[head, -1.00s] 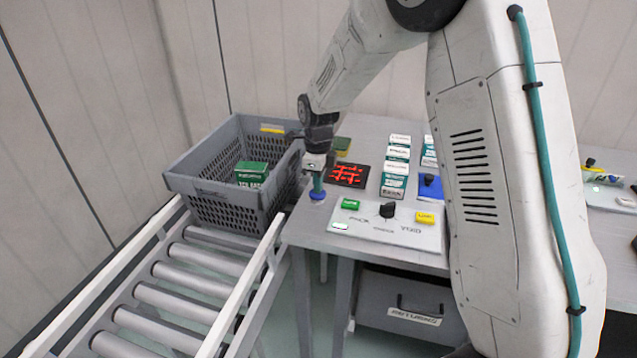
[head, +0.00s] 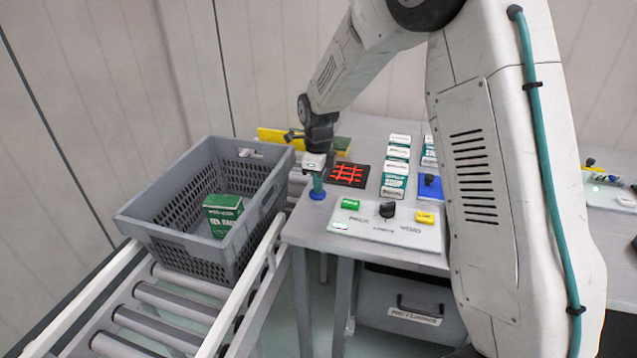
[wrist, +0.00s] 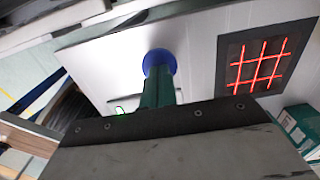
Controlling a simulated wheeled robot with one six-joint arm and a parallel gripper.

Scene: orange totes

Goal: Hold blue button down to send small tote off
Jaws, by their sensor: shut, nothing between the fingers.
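The blue button (head: 317,194) is at the left end of the table top; in the wrist view its round blue rim (wrist: 158,61) shows around the fingertips. My gripper (head: 318,186) points straight down with its teal fingers shut and empty, their tips against the button. The fingers hide the button's middle, and I cannot tell how deep it is pressed. The small tote (head: 150,228) is a grey, slotted crate on the roller conveyor left of the table. A green box (head: 222,212) stands inside it.
Bare rollers (head: 165,300) lie in front of the tote. A yellow bar (head: 272,137) is behind it. A red-lit scanner plate (head: 348,174), a panel (head: 385,228) with green and yellow buttons and a black knob, and several small boxes (head: 394,170) are on the table.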

